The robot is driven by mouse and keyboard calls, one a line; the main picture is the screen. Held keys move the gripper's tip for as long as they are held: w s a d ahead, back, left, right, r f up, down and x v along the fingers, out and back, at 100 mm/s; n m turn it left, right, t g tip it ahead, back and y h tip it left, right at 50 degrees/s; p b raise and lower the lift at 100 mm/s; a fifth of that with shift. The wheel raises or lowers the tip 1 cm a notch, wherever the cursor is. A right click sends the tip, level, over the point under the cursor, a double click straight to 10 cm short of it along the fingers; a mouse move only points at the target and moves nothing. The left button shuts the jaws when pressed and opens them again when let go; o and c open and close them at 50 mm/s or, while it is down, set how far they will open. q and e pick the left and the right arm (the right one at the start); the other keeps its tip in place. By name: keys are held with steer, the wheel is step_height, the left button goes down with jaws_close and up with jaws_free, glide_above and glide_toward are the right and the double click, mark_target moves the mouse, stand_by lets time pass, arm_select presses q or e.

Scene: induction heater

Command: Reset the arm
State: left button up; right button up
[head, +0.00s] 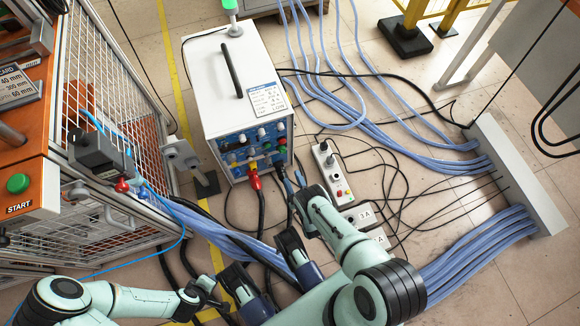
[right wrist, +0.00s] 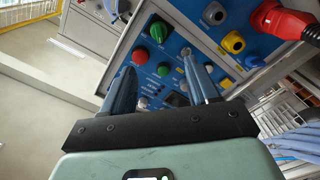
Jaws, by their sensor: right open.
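My right arm reaches in from the lower right in the head view, its gripper (head: 294,184) near the lower right of the heater's front panel. In the right wrist view this gripper (right wrist: 158,75) is open. Its two fingers stand apart, with the blue panel behind them. I see nothing gripped; whether a fingertip touches the panel I cannot tell. A green knob (right wrist: 158,29) and a red button (right wrist: 140,57) show beyond the fingers. My left arm comes in from the lower left, its dark end (head: 205,294) low in the head view; its jaw opening is unclear.
The white heater box (head: 218,85) stands on the tiled floor, a red plug (head: 254,182) in its panel. A wire-mesh cage (head: 95,75) stands left, with a green start button (head: 18,183). A power strip (head: 332,172) and blue cables (head: 385,125) lie right.

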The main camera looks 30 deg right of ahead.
steer(key=shift+s, duration=0.35)
stand_by(0.3)
